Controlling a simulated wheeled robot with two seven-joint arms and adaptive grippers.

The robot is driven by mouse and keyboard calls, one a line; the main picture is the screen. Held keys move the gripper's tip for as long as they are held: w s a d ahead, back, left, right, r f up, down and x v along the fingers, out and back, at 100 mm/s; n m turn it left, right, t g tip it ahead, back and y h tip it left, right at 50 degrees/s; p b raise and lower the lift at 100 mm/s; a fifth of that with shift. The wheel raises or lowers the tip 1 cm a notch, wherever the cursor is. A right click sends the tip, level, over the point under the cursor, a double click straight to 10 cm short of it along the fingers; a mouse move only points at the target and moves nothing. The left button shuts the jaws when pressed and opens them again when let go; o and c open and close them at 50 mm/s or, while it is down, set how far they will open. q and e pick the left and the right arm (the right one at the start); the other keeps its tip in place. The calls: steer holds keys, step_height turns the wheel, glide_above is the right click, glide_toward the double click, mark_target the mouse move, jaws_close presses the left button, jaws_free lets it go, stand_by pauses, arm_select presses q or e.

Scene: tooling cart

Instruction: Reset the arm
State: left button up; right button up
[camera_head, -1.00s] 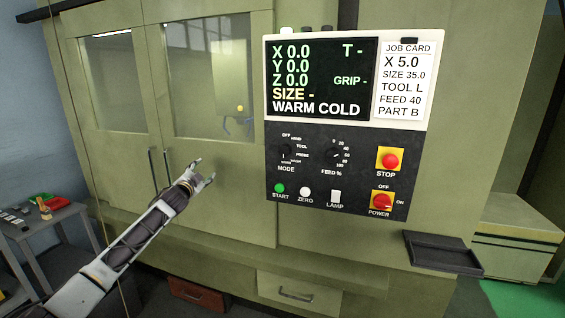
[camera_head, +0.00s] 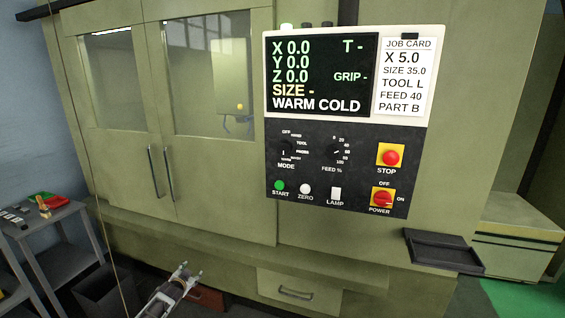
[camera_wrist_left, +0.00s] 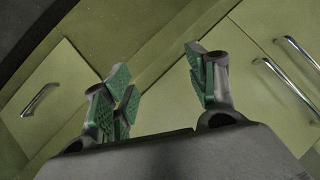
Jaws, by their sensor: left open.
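My left gripper (camera_head: 189,275) is low in the head view, in front of the machine's lower base and left of its drawer. It is open and empty. In the left wrist view its green-padded fingers (camera_wrist_left: 160,90) stand apart with nothing between them. The control panel (camera_head: 340,190) on the machine is clear of the arm. Its screen (camera_head: 318,76) reads X, Y and Z 0.0 and WARM COLD. The power switch (camera_head: 382,199), the red stop button (camera_head: 390,157) and the mode knob (camera_head: 285,153) show. My right gripper is not in view.
The machine's double doors (camera_head: 205,190) are shut, with two upright handles. A grey side table (camera_head: 50,225) with small items stands at the left, beside a dark bin (camera_head: 105,290). A black tray (camera_head: 443,252) juts out at the lower right. A drawer (camera_head: 315,290) sits low.

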arm_select(q)
steer(key=s+d+f+n+g+b, duration=0.1)
steer(key=s+d+f+g, duration=0.15)
steer(key=s+f, duration=1.3)
steer(key=s+d+f+n+g, duration=0.1)
steer(key=s+d+f+g, duration=0.15)
steer(key=s+f, duration=1.25)
steer(key=s+d+f+g, duration=0.2)
steer(key=s+f, duration=0.3)
steer(key=s, duration=0.9)
steer(key=s+d+f+g+b, duration=0.1)
steer(key=s+f, duration=0.4)
steer(key=s, duration=0.9)
steer(key=s+d+f+n+g+h, duration=0.1)
steer(key=s+d+f+g, duration=0.2)
steer(key=s, duration=1.2)
step_height(320, 180, down, 3)
steer(key=shift+d+r, duration=0.1)
steer(key=shift+d, duration=0.9)
